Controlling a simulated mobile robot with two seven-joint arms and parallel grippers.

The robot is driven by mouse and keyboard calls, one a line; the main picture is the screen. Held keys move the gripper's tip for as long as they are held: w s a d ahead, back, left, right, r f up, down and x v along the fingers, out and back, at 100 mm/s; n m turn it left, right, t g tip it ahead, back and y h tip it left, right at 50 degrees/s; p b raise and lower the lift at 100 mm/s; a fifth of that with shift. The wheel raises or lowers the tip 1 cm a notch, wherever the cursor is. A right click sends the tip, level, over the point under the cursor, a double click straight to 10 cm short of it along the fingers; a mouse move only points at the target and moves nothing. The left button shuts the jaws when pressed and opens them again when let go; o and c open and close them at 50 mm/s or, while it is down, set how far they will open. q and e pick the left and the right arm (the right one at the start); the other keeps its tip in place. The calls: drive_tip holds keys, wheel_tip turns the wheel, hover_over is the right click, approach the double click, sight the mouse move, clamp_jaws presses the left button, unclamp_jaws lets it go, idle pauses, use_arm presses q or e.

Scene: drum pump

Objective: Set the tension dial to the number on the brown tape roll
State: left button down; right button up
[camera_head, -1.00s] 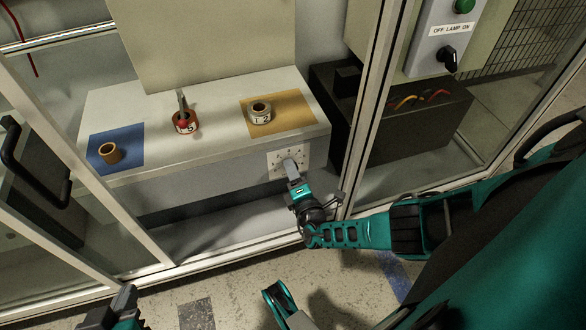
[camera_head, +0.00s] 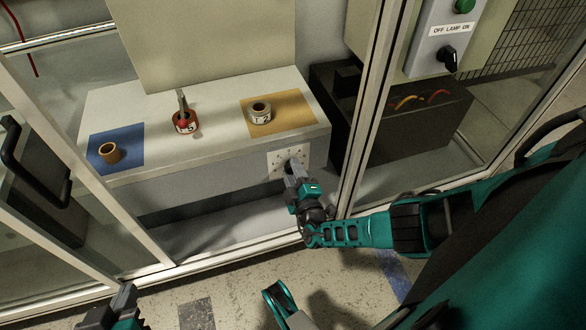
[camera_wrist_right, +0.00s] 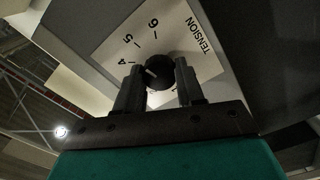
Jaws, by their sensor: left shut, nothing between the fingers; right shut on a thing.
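The tension dial (camera_wrist_right: 160,74) is a black knob on a white plate (camera_wrist_right: 110,55) marked TENSION, with 4, 5 and 6 readable. Its white mark points to the upper left, toward the 4 and 5 side; the exact number is unclear. My right gripper (camera_wrist_right: 158,84) is shut on the knob, a finger on each side; in the head view it covers most of the dial. A reddish-brown tape roll (camera_head: 184,128) has a white label with a 5. A plain tan-brown roll (camera_head: 110,154) shows no readable number. My left gripper (camera_head: 123,300) is low at the left, shut and empty.
The tan roll is on a blue mat (camera_head: 130,137); a white roll (camera_head: 260,112) with an unclear label is on a yellow mat (camera_head: 300,118). Frame posts (camera_head: 360,130) stand close right of my right gripper. A switch box (camera_head: 435,45) is at upper right.

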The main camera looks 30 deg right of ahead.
drive_tip(key=shift+w, duration=0.1)
idle(0.5)
drive_tip(key=o, duration=1)
drive_tip(key=shift+o, duration=0.2)
drive_tip(key=shift+s+a, duration=0.1)
drive_tip(key=shift+s, duration=0.1)
